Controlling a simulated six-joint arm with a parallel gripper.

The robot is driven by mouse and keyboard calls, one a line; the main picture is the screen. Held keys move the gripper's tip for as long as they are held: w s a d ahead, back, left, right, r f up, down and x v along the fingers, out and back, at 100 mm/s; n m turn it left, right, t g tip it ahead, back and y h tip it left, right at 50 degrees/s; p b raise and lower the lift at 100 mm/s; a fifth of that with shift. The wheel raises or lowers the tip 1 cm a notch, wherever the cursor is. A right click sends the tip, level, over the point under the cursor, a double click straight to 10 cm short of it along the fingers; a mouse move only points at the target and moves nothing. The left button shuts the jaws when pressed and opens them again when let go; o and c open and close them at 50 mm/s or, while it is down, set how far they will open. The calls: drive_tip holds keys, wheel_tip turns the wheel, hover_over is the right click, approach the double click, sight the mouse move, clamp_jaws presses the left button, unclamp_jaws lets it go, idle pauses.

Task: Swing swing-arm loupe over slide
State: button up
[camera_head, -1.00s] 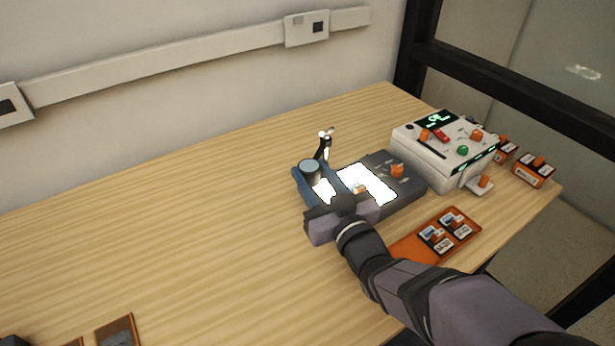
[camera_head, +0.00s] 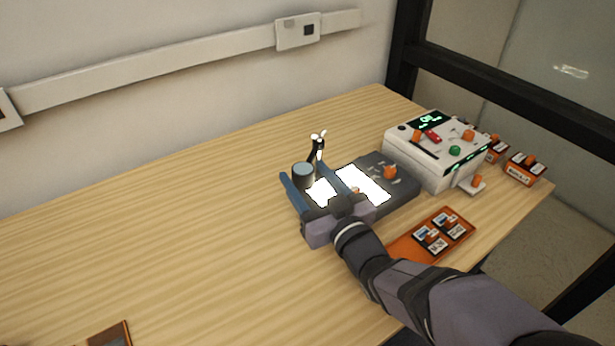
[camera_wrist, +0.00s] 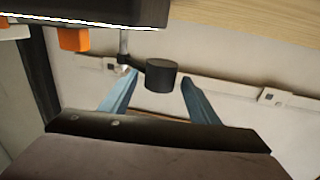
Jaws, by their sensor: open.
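The loupe (camera_head: 303,172) is a dark cylinder with a pale top, at the left end of the lit viewer (camera_head: 405,190). In the wrist view the loupe (camera_wrist: 161,76) hangs on a short arm from a thin upright post (camera_wrist: 123,43). My gripper (camera_head: 305,177) is open, with one blue finger on each side of the loupe. In the wrist view my gripper (camera_wrist: 158,80) shows gaps beside the loupe, so no grip is visible. A small pinkish item (camera_head: 355,190) lies on the bright panel; I cannot tell whether it is the slide.
An orange knob (camera_head: 390,172) stands up from the viewer. A white control box (camera_head: 438,150) stands to its right. An orange tray (camera_head: 415,247) with mounted cards lies in front, beside my arm. The wooden table (camera_head: 170,240) is mostly clear on the left.

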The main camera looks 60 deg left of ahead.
drive_tip(key=d, duration=0.7)
drive_tip(key=shift+s+b, duration=0.35)
drive_tip(key=shift+s, duration=0.1)
drive_tip(key=shift+d, duration=0.1)
